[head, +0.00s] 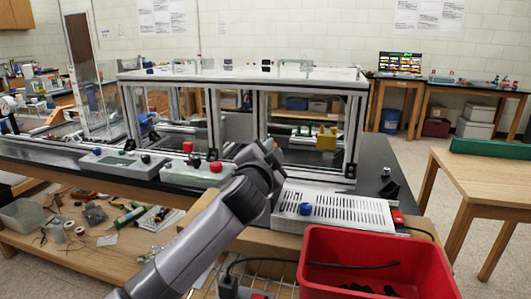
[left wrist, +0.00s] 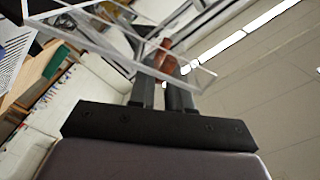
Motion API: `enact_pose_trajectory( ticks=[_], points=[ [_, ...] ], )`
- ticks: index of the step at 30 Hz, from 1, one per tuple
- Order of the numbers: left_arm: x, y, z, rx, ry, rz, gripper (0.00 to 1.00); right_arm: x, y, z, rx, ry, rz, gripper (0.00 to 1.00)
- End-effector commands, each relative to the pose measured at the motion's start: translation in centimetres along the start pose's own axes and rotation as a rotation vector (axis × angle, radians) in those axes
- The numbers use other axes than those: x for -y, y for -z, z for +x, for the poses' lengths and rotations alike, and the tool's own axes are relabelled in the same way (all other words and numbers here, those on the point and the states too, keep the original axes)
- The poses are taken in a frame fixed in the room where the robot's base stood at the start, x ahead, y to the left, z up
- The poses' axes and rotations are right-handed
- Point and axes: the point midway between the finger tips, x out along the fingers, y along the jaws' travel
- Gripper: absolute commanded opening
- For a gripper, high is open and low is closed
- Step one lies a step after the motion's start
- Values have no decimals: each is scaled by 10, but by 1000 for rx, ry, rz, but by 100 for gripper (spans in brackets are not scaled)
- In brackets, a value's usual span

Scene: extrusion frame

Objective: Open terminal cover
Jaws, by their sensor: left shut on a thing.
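My left gripper (head: 272,150) reaches in from the bottom of the head view to the front of the framed enclosure; its fingertips are hard to make out there. In the left wrist view its two dark fingers (left wrist: 168,82) are close together on a reddish-brown piece (left wrist: 165,55) at a clear, thin-walled cover (left wrist: 110,42). I take this clear piece to be the terminal cover; it looks tilted in this view. In the head view I cannot pick out the cover. My right gripper is not in view.
A clear-walled extrusion frame (head: 356,92) stands behind the gripper on the dark bench. A vented metal box (head: 350,212) with a blue knob (head: 305,209) is to the right. A red bin (head: 335,240) is in front. A control box (head: 185,175) with a red button is to the left.

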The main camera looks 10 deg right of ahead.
Motion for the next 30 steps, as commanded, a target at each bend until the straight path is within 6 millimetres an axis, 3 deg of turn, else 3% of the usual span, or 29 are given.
enact_pose_trajectory(
  ticks=[16,17,18,30],
  points=[
    [-9,3,-1,-7,-13,-9,0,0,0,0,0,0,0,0],
    [-9,3,-1,-7,-14,-9,28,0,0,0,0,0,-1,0],
    [-9,3,-1,-6,-14,-9,38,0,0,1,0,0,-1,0],
    [-5,1,-3,-3,-7,-5,38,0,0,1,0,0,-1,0]
  ],
)
